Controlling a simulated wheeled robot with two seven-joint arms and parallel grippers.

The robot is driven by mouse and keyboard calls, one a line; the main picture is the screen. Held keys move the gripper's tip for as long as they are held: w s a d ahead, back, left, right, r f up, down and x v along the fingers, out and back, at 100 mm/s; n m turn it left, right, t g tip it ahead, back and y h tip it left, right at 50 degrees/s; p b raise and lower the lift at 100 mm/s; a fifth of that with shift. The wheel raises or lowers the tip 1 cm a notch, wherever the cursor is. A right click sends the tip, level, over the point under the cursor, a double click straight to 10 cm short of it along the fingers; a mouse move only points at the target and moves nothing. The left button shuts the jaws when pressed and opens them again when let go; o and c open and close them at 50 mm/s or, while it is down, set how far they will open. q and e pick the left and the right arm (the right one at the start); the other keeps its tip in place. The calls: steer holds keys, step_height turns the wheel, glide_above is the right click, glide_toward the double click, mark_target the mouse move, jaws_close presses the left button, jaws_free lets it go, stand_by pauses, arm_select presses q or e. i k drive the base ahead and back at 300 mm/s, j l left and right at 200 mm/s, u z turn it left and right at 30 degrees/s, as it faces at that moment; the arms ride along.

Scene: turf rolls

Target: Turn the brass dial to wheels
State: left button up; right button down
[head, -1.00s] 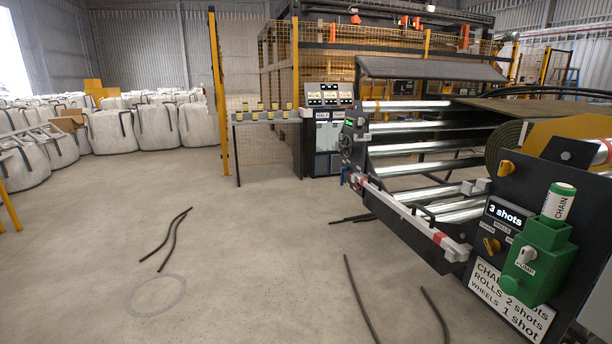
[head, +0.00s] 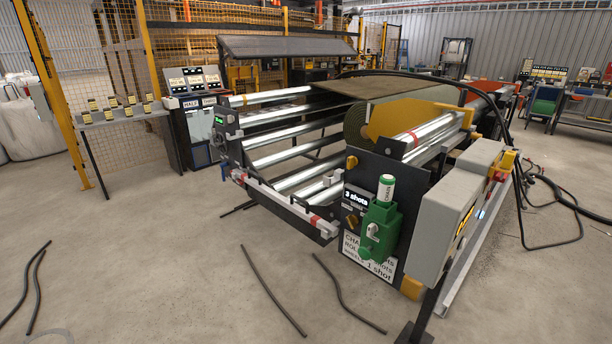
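The brass dial (head: 352,221) is small and sits on the dark end panel (head: 384,172) of the roll machine, just left of the green pump (head: 380,224). Its pointer direction and the small labels around it are too small to read. Above it is a display (head: 356,198) reading "3 shots". A white and green bottle (head: 386,188) stands upright on the pump. A white sign (head: 355,244) below is partly covered by the pump. Neither of my grippers is in view.
A grey box on a post (head: 455,215) stands at the right front of the machine. Dark hoses (head: 272,290) lie on the floor in front. Concrete floor (head: 150,250) at left is mostly clear.

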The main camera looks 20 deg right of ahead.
mark_target(353, 221)
steer(key=z, duration=1.1)
